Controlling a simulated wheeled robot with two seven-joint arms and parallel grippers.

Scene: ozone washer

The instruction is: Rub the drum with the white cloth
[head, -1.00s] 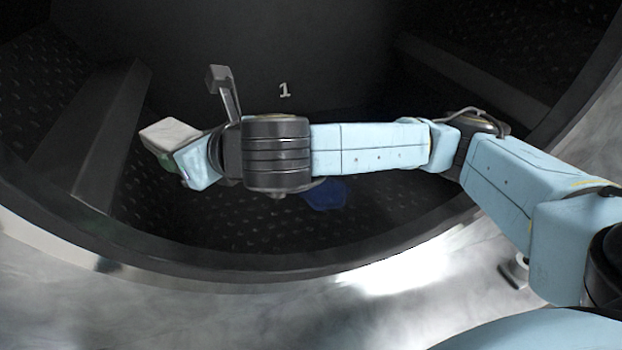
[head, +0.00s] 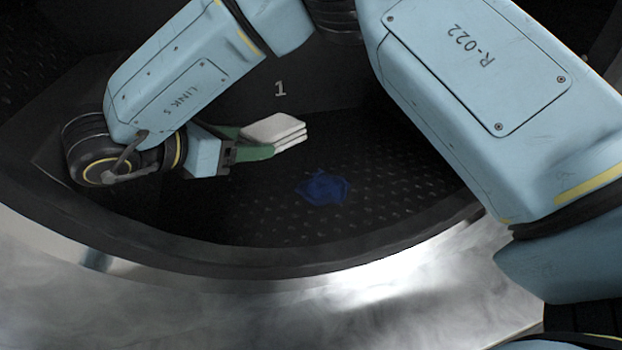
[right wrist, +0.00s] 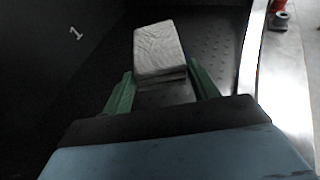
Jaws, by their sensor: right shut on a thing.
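The white cloth (head: 274,129) is a folded, layered pad inside the dark drum (head: 370,150). My right gripper (head: 262,147) has green fingers and is shut on the cloth, which sticks out to the right of the fingertips in the head view. In the right wrist view the cloth (right wrist: 159,52) stands between the two green fingers of the gripper (right wrist: 162,88). The drum's wall is perforated, with a "1" marked on its back. The cloth appears above the drum floor; I cannot tell whether it touches any surface. My left gripper is not in view.
The shiny metal rim (head: 300,300) curves around the opening. A red object (right wrist: 279,6) shows outside the drum in the right wrist view.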

